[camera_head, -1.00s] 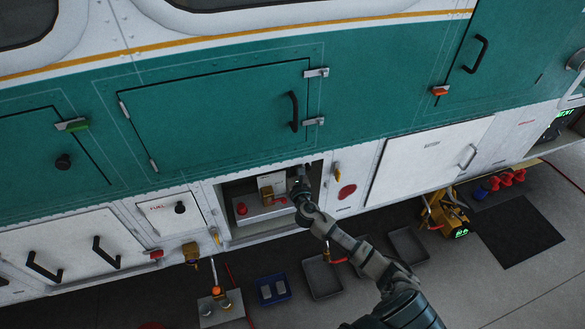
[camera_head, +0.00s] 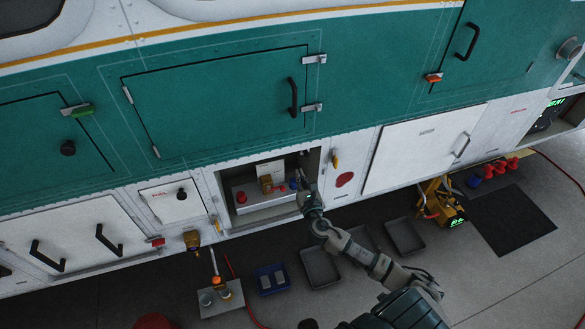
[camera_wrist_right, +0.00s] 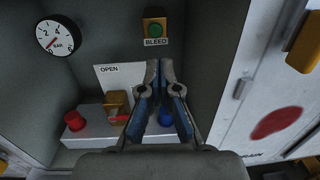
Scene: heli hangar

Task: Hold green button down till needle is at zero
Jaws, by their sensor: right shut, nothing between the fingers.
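In the head view my right gripper (camera_head: 303,178) is at the right side of the open compartment (camera_head: 228,193). My left gripper is not in view.
A pale box (camera_wrist_right: 92,134) carries a red knob (camera_wrist_right: 74,121), a yellow block (camera_wrist_right: 117,104) with a red lever, and a blue knob (camera_wrist_right: 166,118). An OPEN card (camera_wrist_right: 109,76) stands behind. Trays (camera_head: 320,268) lie on the floor below the compartment.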

